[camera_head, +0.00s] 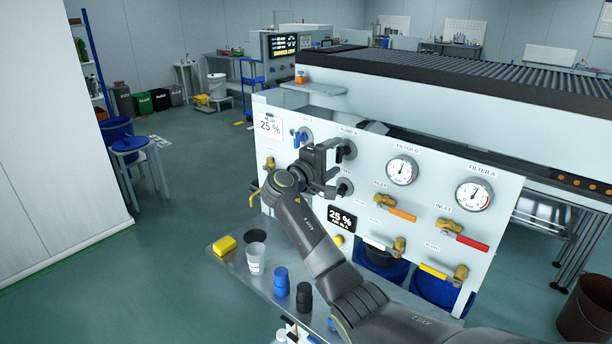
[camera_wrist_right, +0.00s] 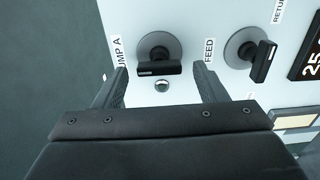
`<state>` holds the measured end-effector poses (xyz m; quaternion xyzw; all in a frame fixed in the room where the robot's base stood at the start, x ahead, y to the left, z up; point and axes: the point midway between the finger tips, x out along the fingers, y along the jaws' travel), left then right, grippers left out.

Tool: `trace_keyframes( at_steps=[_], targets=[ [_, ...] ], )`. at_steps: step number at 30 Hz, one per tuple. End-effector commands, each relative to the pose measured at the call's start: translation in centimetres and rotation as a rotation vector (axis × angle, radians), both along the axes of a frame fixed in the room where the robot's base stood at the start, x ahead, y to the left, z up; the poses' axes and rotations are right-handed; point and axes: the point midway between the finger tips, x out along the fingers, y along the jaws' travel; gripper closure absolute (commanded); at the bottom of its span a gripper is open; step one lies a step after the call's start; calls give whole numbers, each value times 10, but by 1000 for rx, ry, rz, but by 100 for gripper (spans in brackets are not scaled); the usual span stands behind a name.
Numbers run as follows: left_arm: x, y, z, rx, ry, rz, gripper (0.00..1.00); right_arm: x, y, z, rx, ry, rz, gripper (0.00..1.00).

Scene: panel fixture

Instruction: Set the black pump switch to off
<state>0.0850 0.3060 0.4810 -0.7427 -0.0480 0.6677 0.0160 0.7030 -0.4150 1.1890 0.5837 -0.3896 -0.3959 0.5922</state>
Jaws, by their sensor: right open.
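The black pump switch (camera_wrist_right: 158,68) sits on a grey round plate beside the label PUMP A in the right wrist view. Its bar handle lies level in that picture and has a white mark near one end. In the head view it shows at the upper middle of the white panel (camera_head: 445,160), just right of my gripper. My right gripper (camera_wrist_right: 161,82) is open, its two fingers on either side of the switch. I cannot tell whether they touch it. In the head view my right gripper (camera_head: 332,168) is close to the panel. My left gripper is not in view.
A similar black knob (camera_wrist_right: 264,62) by the label FEED is close to one finger. Gauges (camera_head: 402,170) and coloured valve levers (camera_head: 465,238) are farther right on the panel. A shelf (camera_head: 300,290) below holds a yellow block (camera_head: 224,245), cups and bottles.

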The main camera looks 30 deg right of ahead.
Motion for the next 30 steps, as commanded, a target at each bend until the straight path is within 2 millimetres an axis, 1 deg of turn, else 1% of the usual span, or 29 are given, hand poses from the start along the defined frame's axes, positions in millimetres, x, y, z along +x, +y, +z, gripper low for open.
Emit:
trace_keyframes(
  at_steps=[1,9,15,18,21,24,30],
  targets=[
    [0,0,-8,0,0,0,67,-4,12,-5,3,-3,4,35],
    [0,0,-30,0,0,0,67,-29,75,-6,5,-1,5,35],
    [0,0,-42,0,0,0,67,-46,114,-4,4,1,4,35],
    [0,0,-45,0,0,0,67,-51,126,-3,3,1,3,35],
    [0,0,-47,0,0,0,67,-55,134,-2,1,2,1,35],
    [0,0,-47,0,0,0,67,-56,137,-1,1,3,1,35],
    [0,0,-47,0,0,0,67,-57,138,-1,0,2,0,35]
  ],
)
